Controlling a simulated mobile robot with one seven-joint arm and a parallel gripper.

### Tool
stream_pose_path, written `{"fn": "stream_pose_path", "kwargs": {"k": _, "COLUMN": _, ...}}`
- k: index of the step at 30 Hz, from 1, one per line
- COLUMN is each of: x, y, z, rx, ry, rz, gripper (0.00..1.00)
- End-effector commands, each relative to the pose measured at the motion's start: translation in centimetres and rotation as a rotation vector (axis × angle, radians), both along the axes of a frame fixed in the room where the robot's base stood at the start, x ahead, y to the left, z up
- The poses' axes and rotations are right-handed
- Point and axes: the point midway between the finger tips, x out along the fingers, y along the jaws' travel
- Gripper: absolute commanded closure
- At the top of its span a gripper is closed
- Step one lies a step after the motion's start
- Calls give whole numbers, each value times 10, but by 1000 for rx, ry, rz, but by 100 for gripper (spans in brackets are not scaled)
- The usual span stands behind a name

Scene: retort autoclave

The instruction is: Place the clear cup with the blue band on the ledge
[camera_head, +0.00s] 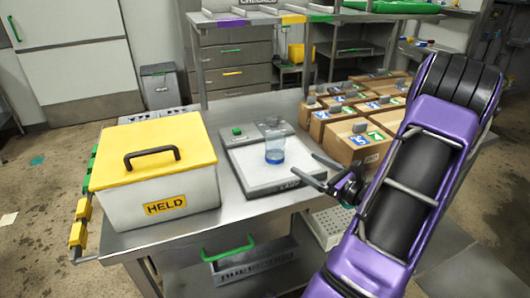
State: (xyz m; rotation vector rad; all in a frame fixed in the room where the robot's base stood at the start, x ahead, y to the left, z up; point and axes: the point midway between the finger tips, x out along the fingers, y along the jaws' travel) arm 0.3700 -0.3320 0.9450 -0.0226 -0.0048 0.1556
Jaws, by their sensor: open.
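The clear cup with the blue band (274,149) stands upright on the pale flat plate of a bench device (262,180) in the middle of the steel table. My gripper (314,169) is to the right of the cup, apart from it, with its fingers open, empty and pointing left toward it. A raised steel ledge (261,21) with purple, yellow and green strips along its front edge runs above the back of the table. I cannot tell for certain that this is the ledge of the task.
A white box with a yellow lid (157,175), marked HELD, fills the table's left. A grey bin with a green handle (250,270) sits below. Bare steel (237,216) shows at the table's front.

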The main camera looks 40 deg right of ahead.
Motion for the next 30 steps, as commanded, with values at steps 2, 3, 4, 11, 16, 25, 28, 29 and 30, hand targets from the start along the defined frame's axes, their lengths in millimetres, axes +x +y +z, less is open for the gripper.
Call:
{"fn": "stream_pose_path", "kwargs": {"k": 2, "x": -2, "y": -2, "z": -1, "rx": -1, "ry": 3, "rz": 1, "gripper": 0}}
{"fn": "stream_pose_path", "kwargs": {"k": 3, "x": -1, "y": -2, "z": -1, "rx": -1, "ry": 3, "rz": 2, "gripper": 0}}
{"fn": "stream_pose_path", "kwargs": {"k": 4, "x": 0, "y": -2, "z": -1, "rx": -1, "ry": 3, "rz": 3, "gripper": 0}}
{"fn": "stream_pose_path", "kwargs": {"k": 11, "x": 42, "y": 5, "z": -1, "rx": -1, "ry": 3, "rz": 5, "gripper": 0}}
{"fn": "stream_pose_path", "kwargs": {"k": 16, "x": 79, "y": 11, "z": -1, "rx": -1, "ry": 3, "rz": 6, "gripper": 0}}
{"fn": "stream_pose_path", "kwargs": {"k": 25, "x": 116, "y": 16, "z": -1, "rx": -1, "ry": 4, "rz": 3, "gripper": 0}}
{"fn": "stream_pose_path", "kwargs": {"k": 28, "x": 120, "y": 16, "z": 0, "rx": 0, "ry": 3, "rz": 2, "gripper": 0}}
{"fn": "stream_pose_path", "kwargs": {"k": 29, "x": 122, "y": 16, "z": 0, "rx": -1, "ry": 3, "rz": 2, "gripper": 0}}
{"fn": "stream_pose_path", "kwargs": {"k": 30, "x": 125, "y": 17, "z": 1, "rx": -1, "ry": 2, "rz": 2, "gripper": 0}}
